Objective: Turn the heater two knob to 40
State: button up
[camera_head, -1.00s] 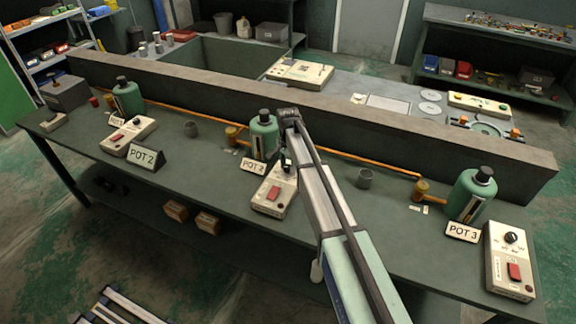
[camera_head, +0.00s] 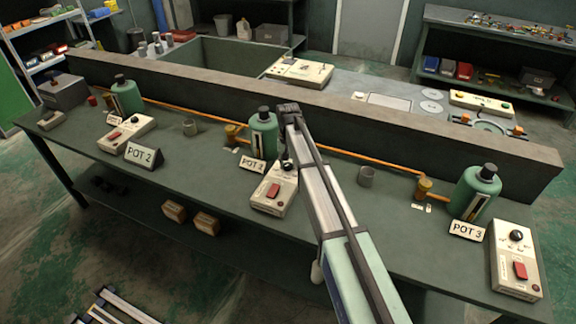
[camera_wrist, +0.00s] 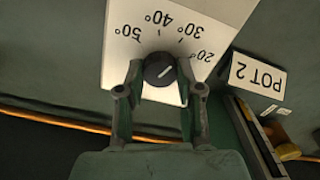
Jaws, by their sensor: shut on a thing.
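The heater two knob (camera_wrist: 160,70) is round and black with a white pointer line. In the wrist view it sits between the two fingers of my gripper (camera_wrist: 160,84), which is shut on it. The pointer slants up to the right, roughly toward the 20° mark. The white dial face (camera_wrist: 145,22) reads 50°, 40°, 30° and 20° from left to right, upside down. In the head view the heater two box (camera_head: 266,202), with a red switch, stands mid-bench. My arm comes over it from the front right and partly covers its knob area.
A green bottle (camera_head: 264,138) stands just behind the box. A POT 2 card (camera_wrist: 257,75) stands beside it. Other heater boxes stand at the left (camera_head: 122,136) and right (camera_head: 508,268). An orange pipe (camera_head: 345,156) runs along the low wall (camera_head: 420,140) behind.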

aim_at(288, 165)
jog(key=n+b, duration=0.1)
jog(key=n, duration=0.3)
jog(key=shift+f+n, duration=0.1)
jog(key=shift+n, duration=0.2)
jog(key=shift+n+b, duration=0.5)
jog(key=shift+n, duration=1.4)
jog(key=shift+s, duration=0.1)
jog(key=o, duration=1.2)
jog(key=shift+c, duration=0.2)
jog(key=shift+r, duration=0.2)
notch_tip(288, 165, up, 12)
jog(key=shift+f, duration=0.15)
